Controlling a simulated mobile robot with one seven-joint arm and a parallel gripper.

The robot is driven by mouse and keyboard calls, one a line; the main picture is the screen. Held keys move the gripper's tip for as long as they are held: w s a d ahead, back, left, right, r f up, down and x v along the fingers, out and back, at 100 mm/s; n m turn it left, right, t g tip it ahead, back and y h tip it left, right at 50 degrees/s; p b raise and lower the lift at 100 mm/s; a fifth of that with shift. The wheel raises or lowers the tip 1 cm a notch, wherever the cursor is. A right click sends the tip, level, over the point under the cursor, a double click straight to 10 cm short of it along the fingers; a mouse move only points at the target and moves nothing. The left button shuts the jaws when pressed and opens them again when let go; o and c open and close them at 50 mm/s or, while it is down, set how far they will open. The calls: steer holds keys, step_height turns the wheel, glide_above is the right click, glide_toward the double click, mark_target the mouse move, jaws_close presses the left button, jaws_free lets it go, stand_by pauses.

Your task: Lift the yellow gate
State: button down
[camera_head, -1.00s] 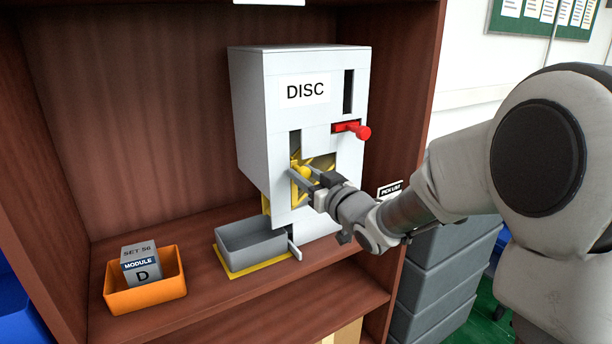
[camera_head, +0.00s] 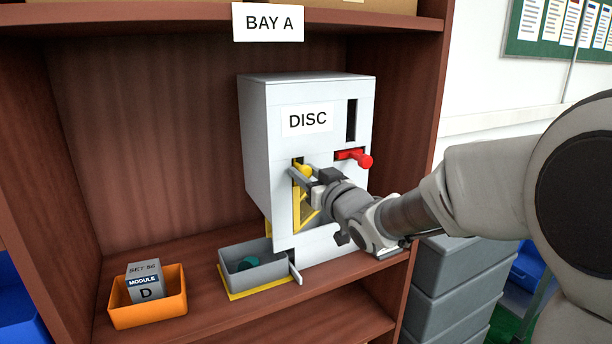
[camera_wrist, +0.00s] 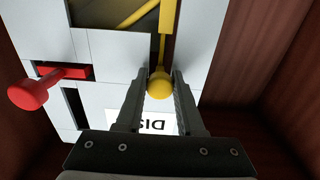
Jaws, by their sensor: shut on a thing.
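The yellow gate's knob (camera_head: 304,169) sticks out of a slot in the front of the white DISC machine (camera_head: 262,150). It stands at the top of its slot, with the yellow gate (camera_head: 299,210) showing below. My gripper (camera_head: 309,173) is shut on the knob from the front. In the wrist view the round yellow knob (camera_wrist: 159,85) sits between the two fingers, with a yellow strip running from it. A teal round item (camera_head: 248,262) lies in the grey tray (camera_head: 272,275) below the machine.
A red knob (camera_head: 364,160) sticks out to the right of my gripper. An orange bin (camera_head: 150,313) with a grey MODULE D box (camera_head: 144,280) stands at the left of the shelf. The shelf's right wall (camera_head: 425,110) is close to my arm.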

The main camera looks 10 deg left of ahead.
steer(key=c, duration=0.6)
jaws_free()
steer(key=shift+f, duration=0.1)
steer(key=shift+o, duration=0.2)
steer(key=p+v, duration=0.2)
steer(key=v, duration=1.5)
steer(key=shift+d, duration=0.2)
steer(key=shift+s, duration=0.15)
steer(key=s+d+r+m+g+h+p, duration=0.1)
steer(key=s+d+r+m+h+p, duration=0.15)
steer(key=d+h, duration=0.3)
steer(key=s+d+r+m+g+h+p, duration=0.1)
steer(key=d+m+h+p, duration=0.3)
steer(key=d, duration=0.3)
steer(key=s+g+p, duration=0.4)
steer(key=s+g, duration=0.3)
steer(key=s, duration=0.8)
steer(key=shift+s+a, duration=0.15)
steer(key=shift+s, duration=0.15)
